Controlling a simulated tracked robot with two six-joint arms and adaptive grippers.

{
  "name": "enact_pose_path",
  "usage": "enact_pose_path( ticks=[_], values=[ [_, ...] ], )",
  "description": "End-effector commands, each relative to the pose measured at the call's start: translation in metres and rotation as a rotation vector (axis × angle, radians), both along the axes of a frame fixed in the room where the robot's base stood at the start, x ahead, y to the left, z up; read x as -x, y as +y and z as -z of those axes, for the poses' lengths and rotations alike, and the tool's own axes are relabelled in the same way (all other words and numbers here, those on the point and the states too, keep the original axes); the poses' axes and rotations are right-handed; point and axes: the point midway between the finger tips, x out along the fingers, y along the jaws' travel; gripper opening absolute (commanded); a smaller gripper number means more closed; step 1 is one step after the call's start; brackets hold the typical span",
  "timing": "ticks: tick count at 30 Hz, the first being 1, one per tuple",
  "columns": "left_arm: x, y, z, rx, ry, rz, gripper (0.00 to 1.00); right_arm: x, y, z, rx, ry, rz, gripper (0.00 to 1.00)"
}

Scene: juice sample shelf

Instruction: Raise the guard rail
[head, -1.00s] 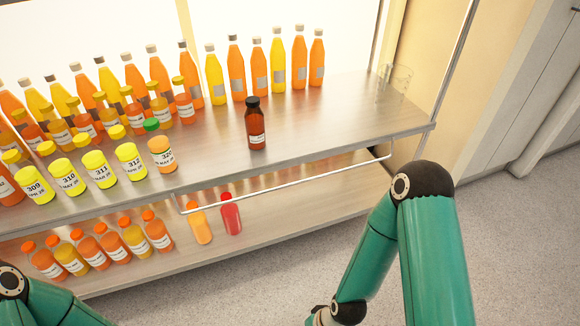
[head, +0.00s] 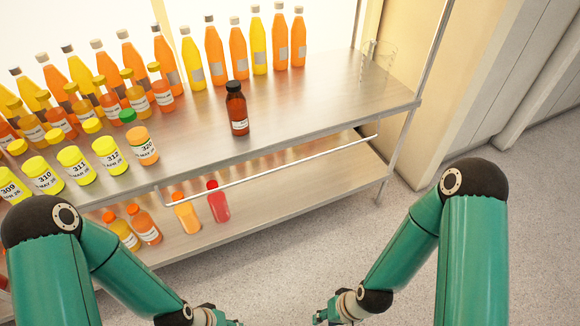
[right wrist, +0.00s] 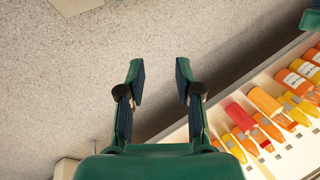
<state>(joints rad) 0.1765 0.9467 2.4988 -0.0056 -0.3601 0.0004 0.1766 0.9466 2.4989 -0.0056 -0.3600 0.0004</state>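The guard rail (head: 270,173), a thin pale rod with short bent ends, hangs below the front edge of the upper shelf (head: 330,125), in front of the lower level. My right gripper (head: 318,317) is low in the head view, over the floor in front of the shelf and apart from the rail. In the right wrist view my right gripper (right wrist: 160,80) is open and empty, with floor between its fingers. My left gripper (head: 236,322) is partly cut off at the bottom edge of the head view, also apart from the rail; its opening is unclear.
A dark-capped brown bottle (head: 237,108) stands alone on the upper shelf; several juice bottles stand left and behind. An empty glass beaker (head: 377,62) is at the far right. A red bottle (head: 218,202) stands on the lower shelf (head: 330,172). The floor (head: 290,260) in front is clear.

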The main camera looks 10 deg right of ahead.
Motion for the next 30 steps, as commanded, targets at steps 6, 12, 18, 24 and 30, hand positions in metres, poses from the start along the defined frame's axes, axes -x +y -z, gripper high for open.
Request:
enact_pose_path(
  ticks=[6,12,18,24,30],
  values=[
    [0.000,0.000,0.000,0.000,0.000,0.000,0.34,0.000,0.000,0.000,0.000,-0.002,-0.002,0.34],
    [0.000,0.000,0.010,0.000,0.000,-0.001,0.34,-0.029,-0.011,0.006,0.044,-0.141,-0.094,0.34],
    [0.000,0.000,0.035,0.000,0.000,0.000,0.34,-0.113,0.004,0.001,0.256,-0.559,-0.416,0.34],
    [0.000,0.000,0.064,0.000,0.000,0.000,0.34,-0.199,0.031,-0.049,0.726,-1.009,-0.817,0.34],
    [0.000,0.000,0.085,0.000,0.000,0.000,0.34,-0.234,0.055,-0.116,1.258,-1.206,-1.074,0.34]
  ],
)
